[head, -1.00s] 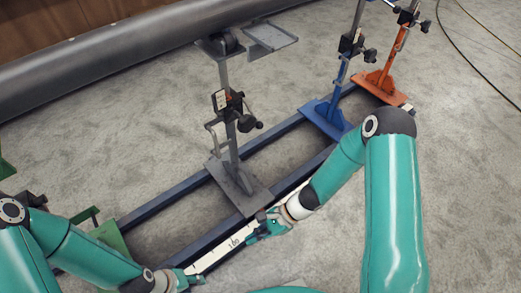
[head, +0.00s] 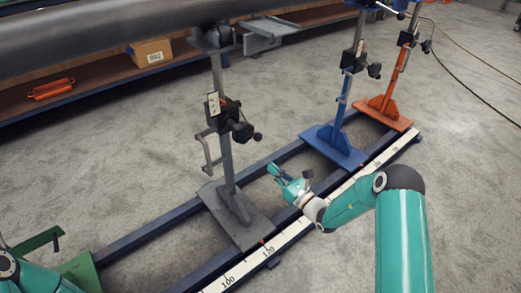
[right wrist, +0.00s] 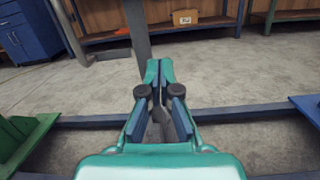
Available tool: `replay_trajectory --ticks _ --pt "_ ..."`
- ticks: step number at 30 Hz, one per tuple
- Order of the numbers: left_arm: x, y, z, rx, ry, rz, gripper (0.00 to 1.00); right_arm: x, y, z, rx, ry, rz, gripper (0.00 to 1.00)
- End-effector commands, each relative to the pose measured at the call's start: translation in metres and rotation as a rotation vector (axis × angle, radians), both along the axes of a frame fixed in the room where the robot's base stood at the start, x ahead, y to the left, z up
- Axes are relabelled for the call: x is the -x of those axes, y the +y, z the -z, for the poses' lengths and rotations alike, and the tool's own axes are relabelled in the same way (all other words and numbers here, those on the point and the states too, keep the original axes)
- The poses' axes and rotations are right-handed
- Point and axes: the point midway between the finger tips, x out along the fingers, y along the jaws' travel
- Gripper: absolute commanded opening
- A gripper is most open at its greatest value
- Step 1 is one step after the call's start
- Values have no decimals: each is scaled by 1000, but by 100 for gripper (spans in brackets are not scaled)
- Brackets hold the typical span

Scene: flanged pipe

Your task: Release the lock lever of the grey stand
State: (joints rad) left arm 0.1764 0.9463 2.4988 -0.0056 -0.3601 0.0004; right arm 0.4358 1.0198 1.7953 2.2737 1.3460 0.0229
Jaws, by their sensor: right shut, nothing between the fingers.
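The grey stand (head: 222,165) rises from a flat base plate (head: 243,230) on the dark rails and holds up the large grey pipe (head: 110,40). A black clamp block (head: 240,130) sits midway up its post, with a small round-ended black lever (head: 257,136) on its right side. My right gripper (head: 272,169) is right of the post, lower than the lever and apart from it. Its fingers are together and empty. In the right wrist view the gripper (right wrist: 152,65) points towards a grey post (right wrist: 138,28); the lever does not show there. My left gripper is out of view.
A bent grey crank handle (head: 208,150) sticks out left of the post. A blue stand (head: 340,140) and an orange stand (head: 388,108) stand to the right, a green stand (head: 80,272) at lower left. A white scale (head: 300,228) runs along the front rail.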

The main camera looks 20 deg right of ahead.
Motion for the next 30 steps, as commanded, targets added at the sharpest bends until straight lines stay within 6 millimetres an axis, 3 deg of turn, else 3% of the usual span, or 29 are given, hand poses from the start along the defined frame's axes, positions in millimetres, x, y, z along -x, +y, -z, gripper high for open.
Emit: replay_trajectory --ticks 8,21,30 --pt "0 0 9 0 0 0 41 -19 9 0 2 -2 -5 0" --pt "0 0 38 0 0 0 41 -95 40 -10 1 -3 -3 0" --pt "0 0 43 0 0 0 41 -78 28 -43 0 2 0 0"
